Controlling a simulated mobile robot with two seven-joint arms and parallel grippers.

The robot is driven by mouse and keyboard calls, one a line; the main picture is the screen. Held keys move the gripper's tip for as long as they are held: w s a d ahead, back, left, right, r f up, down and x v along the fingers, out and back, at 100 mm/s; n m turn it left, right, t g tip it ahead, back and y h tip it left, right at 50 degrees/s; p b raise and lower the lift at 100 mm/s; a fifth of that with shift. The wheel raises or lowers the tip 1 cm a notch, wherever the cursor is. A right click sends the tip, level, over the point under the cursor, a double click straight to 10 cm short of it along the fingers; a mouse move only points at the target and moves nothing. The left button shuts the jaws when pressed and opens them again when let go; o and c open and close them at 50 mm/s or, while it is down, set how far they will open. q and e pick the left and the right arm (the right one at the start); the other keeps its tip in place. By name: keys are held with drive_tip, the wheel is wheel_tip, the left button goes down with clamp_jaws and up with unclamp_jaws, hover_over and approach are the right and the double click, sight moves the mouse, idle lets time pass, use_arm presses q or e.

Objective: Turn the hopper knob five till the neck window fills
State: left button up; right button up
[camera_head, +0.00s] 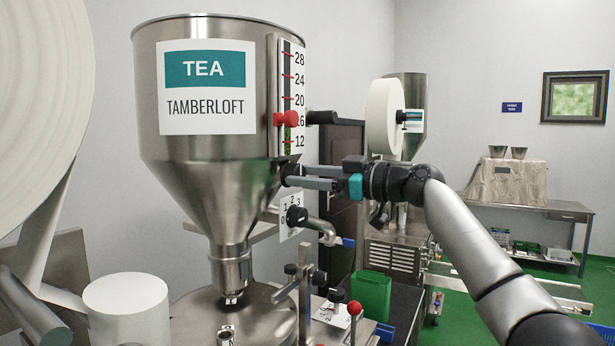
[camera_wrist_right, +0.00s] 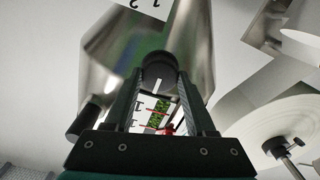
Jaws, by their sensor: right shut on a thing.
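The steel hopper (camera_head: 206,120) stands at the left of the head view with a TEA TAMBERLOFT label. My right gripper (camera_head: 292,176) is shut on a dark round knob on the hopper's side. In the right wrist view the knob (camera_wrist_right: 158,72), with a white line on its face, sits between my two fingers. Below it in the head view is a black dial knob (camera_head: 296,216) on a white plate numbered 0 to 3. The hopper neck (camera_head: 231,268) is in sight, but I cannot make out the contents there. My left gripper is not in view.
A scale (camera_head: 292,85) on the hopper shows green below a red knob (camera_head: 288,118). A large white roll (camera_head: 40,90) stands at the left. A green bin (camera_head: 371,294) and a red-topped lever (camera_head: 354,308) are below my right arm.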

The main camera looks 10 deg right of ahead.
clamp_jaws()
drive_tip(key=shift+m, duration=0.3)
drive_tip(key=m+p, duration=0.2)
drive_tip(key=m, duration=0.1)
drive_tip(key=shift+r+m+p, duration=0.1)
drive_tip(key=shift+m+p, duration=0.25)
drive_tip(key=shift+m, duration=0.05)
drive_tip(key=m+p, duration=0.2)
drive_tip(key=m, duration=0.3)
drive_tip(key=shift+p, duration=0.4)
drive_tip(key=m+p, duration=0.1)
drive_tip(key=m, duration=0.2)
drive_tip(key=shift+m, duration=0.4)
drive_tip(key=shift+m+p, duration=0.5)
drive_tip(key=shift+m, duration=1.8)
